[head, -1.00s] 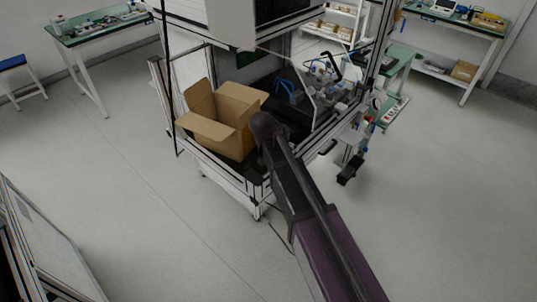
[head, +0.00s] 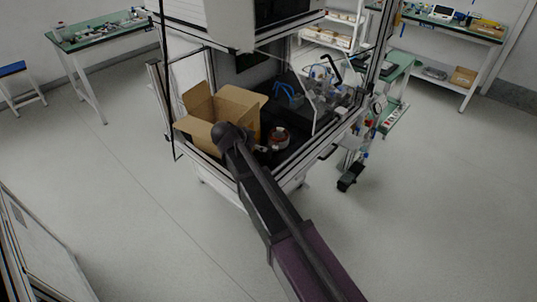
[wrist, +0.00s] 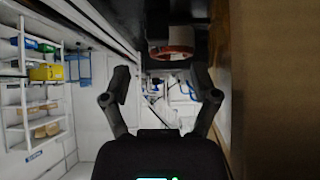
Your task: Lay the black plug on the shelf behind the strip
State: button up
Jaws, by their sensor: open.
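I cannot make out the black plug, the strip or the shelf behind it for certain in either view. My gripper (wrist: 160,88) is open in the wrist view, with nothing seen between its two fingers. In the head view my gripper is hidden behind my own arm, which reaches to the front of the cardboard box. A round part with a reddish ring (head: 279,137) lies on the dark floor of the machine, right of my arm. This ring also shows beyond the fingertips in the wrist view (wrist: 172,52).
An open cardboard box (head: 238,110) stands in the machine frame and its brown wall (wrist: 275,90) fills the right of the wrist view. Blue tubing (head: 290,94) and a clear panel lie farther right. Green-topped benches (head: 100,32) stand well away.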

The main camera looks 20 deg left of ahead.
aim_at(267, 147)
jog(key=shift+b+x, duration=0.55)
jog(key=shift+x, duration=0.4)
jog(key=shift+b+x, duration=1.75)
jog(key=shift+x, duration=0.85)
jog(key=shift+d, duration=0.15)
jog(key=shift+r, duration=0.1)
grip_shut()
